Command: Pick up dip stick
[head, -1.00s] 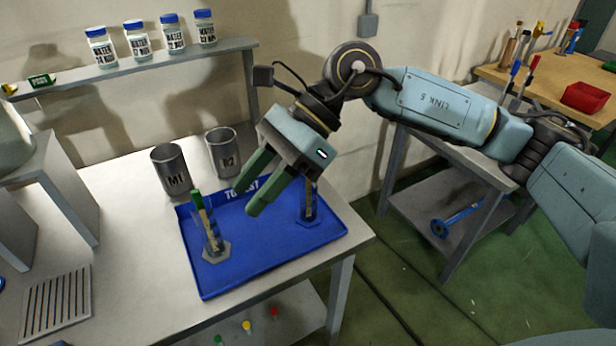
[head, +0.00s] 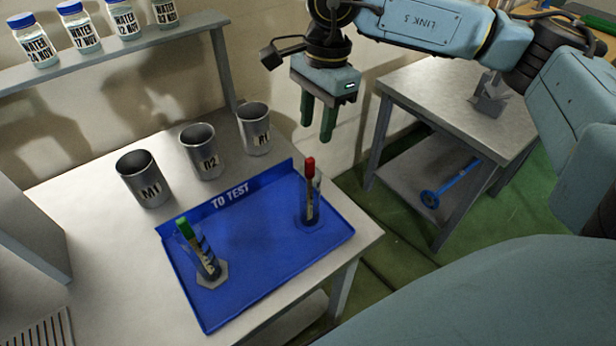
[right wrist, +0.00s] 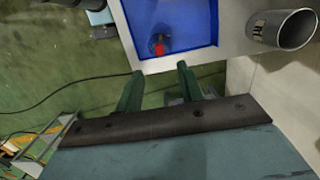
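Two dip sticks stand upright in clear cylinders on the blue "TO TEST" tray (head: 262,262). The green-topped stick (head: 184,229) is in the left cylinder (head: 208,262), and the red-topped stick (head: 310,170) is in the right cylinder (head: 309,208). The red top also shows in the right wrist view (right wrist: 159,49), ahead of the fingers. My right gripper (head: 317,124) has its green fingers apart and empty. It appears above and behind the red-topped stick in the head view, clear of it. My left gripper is not in view.
Metal beakers M1 (head: 145,178), D2 (head: 202,152) and R1 (head: 254,129) stand behind the tray. A shelf (head: 110,58) with several water bottles runs along the wall. A grey side table (head: 440,95) stands to the right, with floor between it and the bench.

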